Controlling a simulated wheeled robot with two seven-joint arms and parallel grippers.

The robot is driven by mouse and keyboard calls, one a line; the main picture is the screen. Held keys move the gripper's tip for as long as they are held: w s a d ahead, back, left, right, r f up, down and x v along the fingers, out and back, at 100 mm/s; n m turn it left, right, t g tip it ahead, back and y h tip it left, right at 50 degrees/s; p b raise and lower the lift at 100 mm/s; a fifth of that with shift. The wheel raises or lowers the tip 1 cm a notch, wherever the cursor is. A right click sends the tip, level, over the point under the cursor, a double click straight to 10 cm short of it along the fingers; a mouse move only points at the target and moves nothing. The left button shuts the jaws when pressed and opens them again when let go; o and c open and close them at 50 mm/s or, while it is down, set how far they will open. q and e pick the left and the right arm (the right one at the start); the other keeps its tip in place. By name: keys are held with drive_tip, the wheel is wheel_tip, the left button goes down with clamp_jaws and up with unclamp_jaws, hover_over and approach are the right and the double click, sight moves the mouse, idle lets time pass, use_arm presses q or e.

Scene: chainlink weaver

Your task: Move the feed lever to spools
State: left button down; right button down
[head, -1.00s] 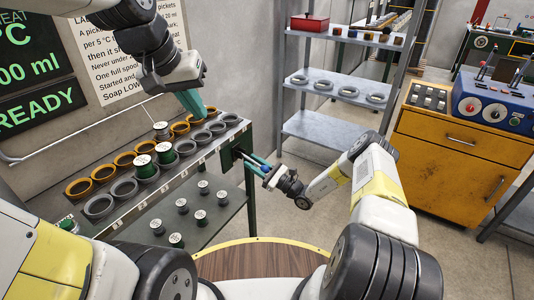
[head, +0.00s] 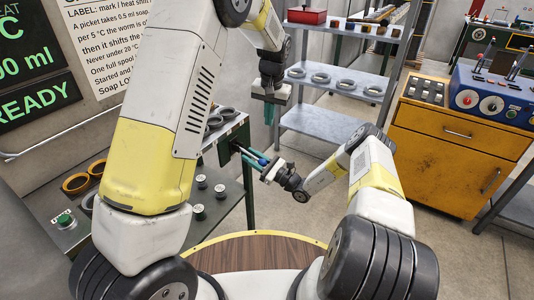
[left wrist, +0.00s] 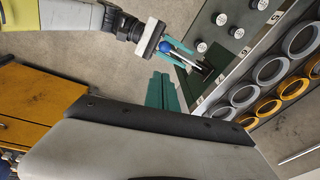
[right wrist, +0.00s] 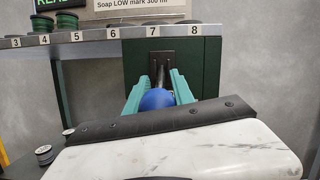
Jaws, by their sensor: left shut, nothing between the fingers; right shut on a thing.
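The feed lever has a blue ball knob (head: 263,161) on a rod. The rod comes out of a dark slot plate on the green end panel (right wrist: 203,65) of the bench. My right gripper (right wrist: 158,84) is shut on the lever, with its teal fingers on both sides of the knob and rod. The knob also shows in the left wrist view (left wrist: 166,46). My left gripper (head: 269,113) is shut and empty, fingers pointing down, in the air right of the bench end. I cannot tell which marking the lever points at.
The bench (left wrist: 222,84) carries orange and grey rings in numbered places. White-topped spools (head: 198,212) stand on its lower shelf. My left arm hides much of the bench in the head view. A grey shelf rack (head: 335,86) and an orange cabinet (head: 450,150) stand behind.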

drive_tip(key=shift+r, duration=0.1)
use_arm(q)
drive_tip(key=shift+m+y, duration=0.3)
drive_tip(key=shift+w+a+f, duration=0.1)
drive_tip(key=shift+w+f, duration=0.25)
drive_tip(key=shift+f, duration=2.4)
drive_tip(key=shift+w+a+f, duration=0.1)
drive_tip(key=shift+w+f, duration=0.25)
drive_tip(key=shift+f, duration=2.4)
drive_tip(key=shift+w+a+f, duration=0.1)
drive_tip(key=shift+w+f, duration=0.25)
drive_tip(key=shift+f, duration=2.4)
